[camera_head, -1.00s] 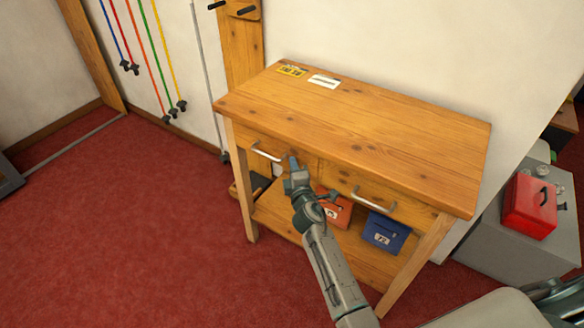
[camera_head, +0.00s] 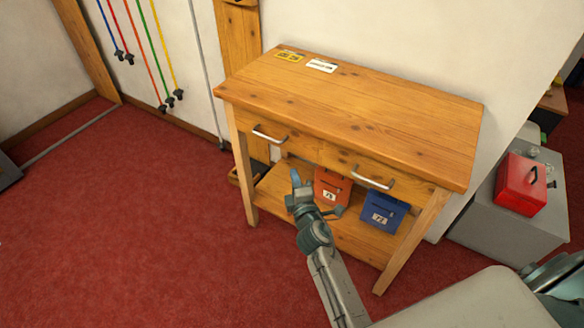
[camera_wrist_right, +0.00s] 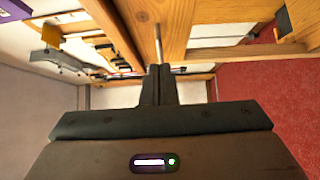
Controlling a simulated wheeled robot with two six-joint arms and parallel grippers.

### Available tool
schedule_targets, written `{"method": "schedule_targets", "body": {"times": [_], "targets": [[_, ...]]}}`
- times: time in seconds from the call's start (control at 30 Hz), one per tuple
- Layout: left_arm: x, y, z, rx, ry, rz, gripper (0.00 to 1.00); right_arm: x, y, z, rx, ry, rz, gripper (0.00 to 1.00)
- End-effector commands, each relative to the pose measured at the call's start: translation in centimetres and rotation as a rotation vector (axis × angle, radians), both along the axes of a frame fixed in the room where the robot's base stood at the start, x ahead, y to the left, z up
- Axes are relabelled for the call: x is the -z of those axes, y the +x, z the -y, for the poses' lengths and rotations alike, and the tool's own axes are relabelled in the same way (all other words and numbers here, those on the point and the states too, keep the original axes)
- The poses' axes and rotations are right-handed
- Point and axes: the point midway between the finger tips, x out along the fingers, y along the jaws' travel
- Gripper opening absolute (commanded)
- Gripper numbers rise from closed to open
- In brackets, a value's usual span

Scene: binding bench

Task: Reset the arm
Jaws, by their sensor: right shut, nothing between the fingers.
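My right gripper (camera_head: 296,180) is in front of the wooden bench (camera_head: 350,110), below the level of its two drawers. Its fingers are shut with nothing between them. In the right wrist view the shut fingertips (camera_wrist_right: 160,72) point at the bench's wooden parts, and a thin metal bar shows just beyond them. The left drawer handle (camera_head: 270,135) is above and to the left of the gripper, apart from it in the head view. The right drawer handle (camera_head: 373,178) is to its right. Both drawers look shut. My left gripper is not in view.
An orange box (camera_head: 332,186) and a blue box (camera_head: 384,212) are under the drawers, close to my right arm. A red toolbox (camera_head: 522,184) stands on a grey cabinet (camera_head: 500,222) at the right. The red floor (camera_head: 130,220) to the left is clear.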

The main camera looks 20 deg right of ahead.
Motion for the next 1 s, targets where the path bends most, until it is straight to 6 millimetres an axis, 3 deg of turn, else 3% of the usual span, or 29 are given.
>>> {"method": "schedule_targets", "body": {"times": [0.3,0.37,0.43,0.57,0.67,0.8,0.87,1.0], "targets": [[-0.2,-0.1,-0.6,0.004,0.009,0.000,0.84,0.1,-0.8,-0.1,0.000,0.002,-0.002,0.00],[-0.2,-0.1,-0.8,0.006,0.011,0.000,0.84,0.8,-0.9,0.0,0.001,0.017,-0.015,0.00],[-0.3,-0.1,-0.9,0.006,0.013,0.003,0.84,2.7,-1.3,0.2,0.005,0.062,-0.054,0.00],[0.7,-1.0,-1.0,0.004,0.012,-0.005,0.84,9.8,-3.4,1.0,0.036,0.229,-0.193,0.00],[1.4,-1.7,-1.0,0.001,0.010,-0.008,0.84,16.7,-6.6,1.9,0.095,0.398,-0.333,0.00],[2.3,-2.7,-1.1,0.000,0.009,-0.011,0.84,25.7,-12.6,3.3,0.222,0.622,-0.519,0.00],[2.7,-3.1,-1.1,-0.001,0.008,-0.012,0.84,29.1,-15.6,4.0,0.290,0.709,-0.594,0.00],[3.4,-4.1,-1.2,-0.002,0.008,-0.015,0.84,36.1,-23.8,5.6,0.478,0.897,-0.752,0.00]]}}
